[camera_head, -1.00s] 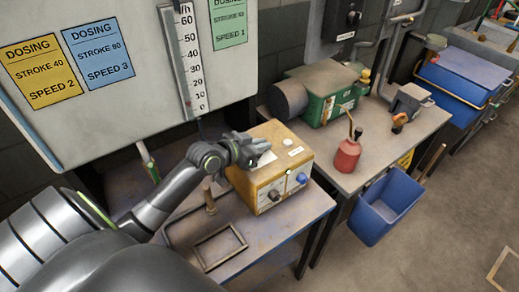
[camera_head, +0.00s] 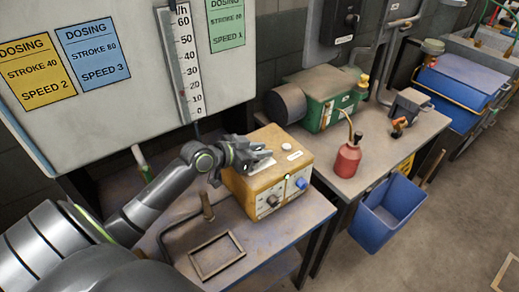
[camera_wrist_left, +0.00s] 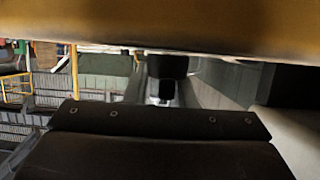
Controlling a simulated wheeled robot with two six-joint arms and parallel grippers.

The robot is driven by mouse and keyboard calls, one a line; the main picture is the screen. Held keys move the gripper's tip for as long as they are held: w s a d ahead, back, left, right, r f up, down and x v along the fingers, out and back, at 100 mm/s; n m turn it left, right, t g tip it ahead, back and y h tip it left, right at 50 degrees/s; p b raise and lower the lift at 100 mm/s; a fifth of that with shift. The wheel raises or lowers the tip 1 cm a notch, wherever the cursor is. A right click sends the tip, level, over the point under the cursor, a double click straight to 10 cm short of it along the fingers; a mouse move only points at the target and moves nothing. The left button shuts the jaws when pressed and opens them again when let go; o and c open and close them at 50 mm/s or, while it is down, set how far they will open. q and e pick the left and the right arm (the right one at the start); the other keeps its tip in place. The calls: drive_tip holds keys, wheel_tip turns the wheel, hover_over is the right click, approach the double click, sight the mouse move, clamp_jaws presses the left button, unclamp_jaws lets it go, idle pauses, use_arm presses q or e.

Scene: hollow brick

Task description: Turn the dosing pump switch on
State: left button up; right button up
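The dosing pump (camera_head: 252,197) is a worn yellow box on the near bench. Its front has a dark knob (camera_head: 272,201) and a blue knob (camera_head: 301,183); I cannot tell which control is the switch. A white round button (camera_head: 286,146) sits on its top. My left gripper (camera_head: 262,158) is over the pump's top, back from the front panel; whether it touches is unclear. In the left wrist view a yellow surface (camera_wrist_left: 160,25), apparently the pump, fills the top, close above a dark gripper part. The finger gap is not clear. My right gripper is not in view.
A board with dosing cards (camera_head: 92,50) and a scale (camera_head: 182,65) stands behind at left. A small frame (camera_head: 216,256) lies on the bench. A red oil can (camera_head: 347,160) and a green machine (camera_head: 325,98) stand on the right bench.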

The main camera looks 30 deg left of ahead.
use_arm(q)
drive_tip(key=shift+o, duration=0.5)
drive_tip(key=shift+s+f, duration=0.1)
drive_tip(key=shift+f, duration=0.25)
drive_tip(key=shift+a, duration=0.15)
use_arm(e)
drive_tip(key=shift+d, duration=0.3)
use_arm(q)
drive_tip(key=shift+a, duration=0.15)
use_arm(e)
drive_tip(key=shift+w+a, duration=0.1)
use_arm(q)
drive_tip(key=shift+s+a+r, duration=0.15)
drive_tip(key=shift+s+r, duration=0.05)
drive_tip(key=shift+r, duration=0.05)
drive_tip(key=v, duration=1.1)
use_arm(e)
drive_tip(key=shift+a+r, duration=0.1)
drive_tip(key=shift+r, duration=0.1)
use_arm(q)
drive_tip(key=shift+s, duration=0.1)
